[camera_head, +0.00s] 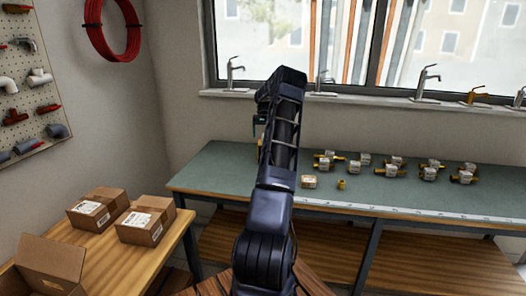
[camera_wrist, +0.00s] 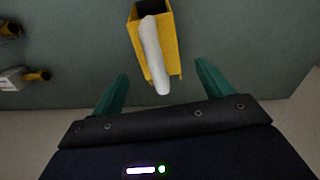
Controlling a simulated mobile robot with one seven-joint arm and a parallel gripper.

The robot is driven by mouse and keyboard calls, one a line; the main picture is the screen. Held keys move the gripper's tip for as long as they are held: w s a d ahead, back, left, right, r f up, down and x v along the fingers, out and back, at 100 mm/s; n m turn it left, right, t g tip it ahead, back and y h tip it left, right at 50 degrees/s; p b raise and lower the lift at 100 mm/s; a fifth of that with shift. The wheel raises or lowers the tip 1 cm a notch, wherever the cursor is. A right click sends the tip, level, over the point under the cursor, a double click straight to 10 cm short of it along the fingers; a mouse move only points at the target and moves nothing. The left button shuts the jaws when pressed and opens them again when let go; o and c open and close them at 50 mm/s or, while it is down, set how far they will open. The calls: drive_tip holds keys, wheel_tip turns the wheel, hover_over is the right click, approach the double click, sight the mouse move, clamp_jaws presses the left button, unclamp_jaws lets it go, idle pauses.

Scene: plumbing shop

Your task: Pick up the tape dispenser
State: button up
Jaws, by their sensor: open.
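A yellow piece with a dark opening and a long white part across its top, which looks like the tape dispenser (camera_wrist: 168,42), lies on the green bench top in the wrist view. My gripper (camera_wrist: 161,70) is open, with its two green fingers apart. The near end of the yellow piece is centred between the fingertips, and the fingers do not appear to touch it. In the head view my gripper (camera_head: 258,122) is mostly hidden behind my arm above the bench. I cannot make out the tape dispenser there.
The green-topped bench (camera_head: 225,165) holds several yellow-handled valves (camera_head: 393,167), a small box (camera_head: 309,181) and a small brass fitting (camera_head: 341,184). Faucets (camera_head: 425,84) stand on the window sill behind. A wooden table (camera_head: 110,250) with cardboard boxes (camera_head: 146,225) is at left.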

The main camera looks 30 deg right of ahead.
drive_tip(key=shift+s+a+f, duration=0.1)
drive_tip(key=shift+f, duration=1.3)
drive_tip(key=shift+s+f, duration=0.1)
drive_tip(key=shift+f, duration=1.25)
drive_tip(key=c, duration=1.4)
drive_tip(key=shift+o, duration=0.2)
drive_tip(key=shift+r, duration=0.1)
